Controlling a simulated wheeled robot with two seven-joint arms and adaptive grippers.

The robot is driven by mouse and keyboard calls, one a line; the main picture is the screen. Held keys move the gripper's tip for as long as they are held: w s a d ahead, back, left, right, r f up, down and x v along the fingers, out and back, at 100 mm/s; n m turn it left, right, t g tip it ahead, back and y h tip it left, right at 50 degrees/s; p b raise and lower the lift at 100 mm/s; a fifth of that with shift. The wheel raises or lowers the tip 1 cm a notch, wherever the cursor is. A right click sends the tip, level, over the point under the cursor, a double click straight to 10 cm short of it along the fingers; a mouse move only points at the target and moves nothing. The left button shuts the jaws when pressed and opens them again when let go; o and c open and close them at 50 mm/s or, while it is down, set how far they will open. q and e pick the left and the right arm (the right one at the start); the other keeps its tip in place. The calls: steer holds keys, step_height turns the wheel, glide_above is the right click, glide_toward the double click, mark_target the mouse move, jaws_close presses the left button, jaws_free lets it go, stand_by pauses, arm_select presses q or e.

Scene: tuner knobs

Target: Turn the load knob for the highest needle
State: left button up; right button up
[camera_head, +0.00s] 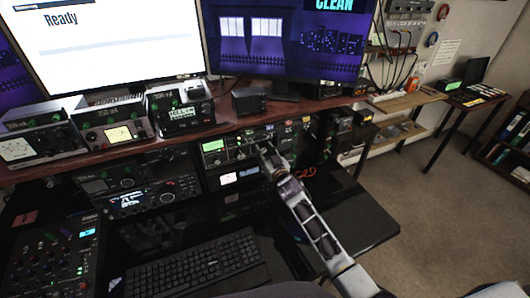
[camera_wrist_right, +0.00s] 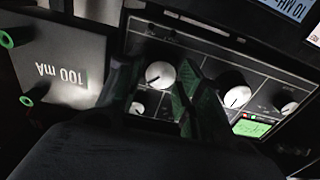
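The tuner panel (camera_wrist_right: 205,58) shows upside down in the right wrist view, with white round knobs on it. One large knob (camera_wrist_right: 160,75) sits between the two fingers of my right gripper (camera_wrist_right: 158,82); a narrow gap seems to show beside it. A second large knob (camera_wrist_right: 233,90) lies to the right, outside the fingers. No load label is readable. In the head view my right gripper (camera_head: 266,152) is at the front of the tuner, whose green screen (camera_head: 213,146) is lit; the gripper hides the knobs there. My left gripper is not in view.
Meter boxes stand on the shelf, one with a lit dial (camera_head: 119,133); its needle is too small to read. A 100 mA box (camera_wrist_right: 62,62) is close by the gripper in the wrist view. A keyboard (camera_head: 198,262) lies on the desk below; monitors stand above.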

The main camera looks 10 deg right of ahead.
steer(key=c, duration=0.5)
steer(key=shift+n, duration=0.5)
steer(key=n, duration=0.3)
steer(key=shift+n, duration=0.3)
steer(key=n, duration=0.3)
steer(key=shift+a+n, duration=0.1)
steer(key=shift+n, duration=0.2)
steer(key=n, duration=0.5)
steer(key=shift+f+n, duration=0.15)
steer(key=shift+n, duration=0.15)
steer(key=n, duration=0.3)
steer(key=shift+a+n, duration=0.1)
steer(key=shift+n, duration=0.3)
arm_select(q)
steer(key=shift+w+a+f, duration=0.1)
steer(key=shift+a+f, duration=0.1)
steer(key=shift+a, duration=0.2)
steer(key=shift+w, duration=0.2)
arm_select(e)
steer(key=shift+n, duration=0.3)
